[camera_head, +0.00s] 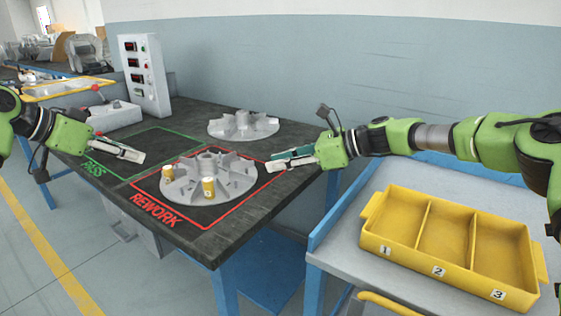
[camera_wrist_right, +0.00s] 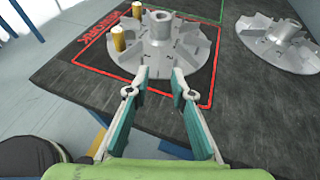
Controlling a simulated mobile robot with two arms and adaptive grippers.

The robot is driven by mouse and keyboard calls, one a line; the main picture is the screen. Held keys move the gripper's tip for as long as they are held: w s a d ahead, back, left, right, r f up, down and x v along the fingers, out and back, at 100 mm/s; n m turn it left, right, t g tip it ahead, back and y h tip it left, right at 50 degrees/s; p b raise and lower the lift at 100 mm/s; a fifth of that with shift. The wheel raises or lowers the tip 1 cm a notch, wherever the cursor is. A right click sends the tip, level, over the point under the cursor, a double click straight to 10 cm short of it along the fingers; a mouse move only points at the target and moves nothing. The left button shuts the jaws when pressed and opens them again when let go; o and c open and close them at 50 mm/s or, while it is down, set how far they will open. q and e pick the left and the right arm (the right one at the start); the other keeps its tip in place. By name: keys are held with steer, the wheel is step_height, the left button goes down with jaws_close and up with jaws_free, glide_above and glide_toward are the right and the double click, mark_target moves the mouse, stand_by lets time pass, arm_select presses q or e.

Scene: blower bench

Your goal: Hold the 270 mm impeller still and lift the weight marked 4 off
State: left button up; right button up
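A grey bladed impeller (camera_head: 235,176) lies flat inside the red REWORK outline; it also shows in the right wrist view (camera_wrist_right: 160,28). Two brass-coloured weights stand on it, one at its left (camera_head: 167,173) and one at its front (camera_head: 208,187). Their marks are too small to read. A second impeller (camera_head: 243,125) lies farther back. No size marking is legible on either. My left gripper (camera_head: 138,156) hangs left of the REWORK impeller, apart from it; its finger gap is unclear. My right gripper (camera_head: 277,160) is right of it, its fingers apart and empty in the wrist view (camera_wrist_right: 160,77).
A green PASS outline (camera_head: 122,172) is left of the REWORK one on the dark bench. A control box (camera_head: 145,75) stands at the back left. A yellow tray (camera_head: 386,249) with compartments labelled 1, 2 and 3 sits empty on the right table.

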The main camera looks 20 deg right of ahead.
mark_target(236, 173)
steer(key=x, duration=1.3)
steer(key=shift+a, duration=0.3)
jaws_close()
steer(key=shift+p, duration=1.25)
steer(key=shift+f, duration=0.1)
steer(key=shift+o, duration=0.3)
jaws_free()
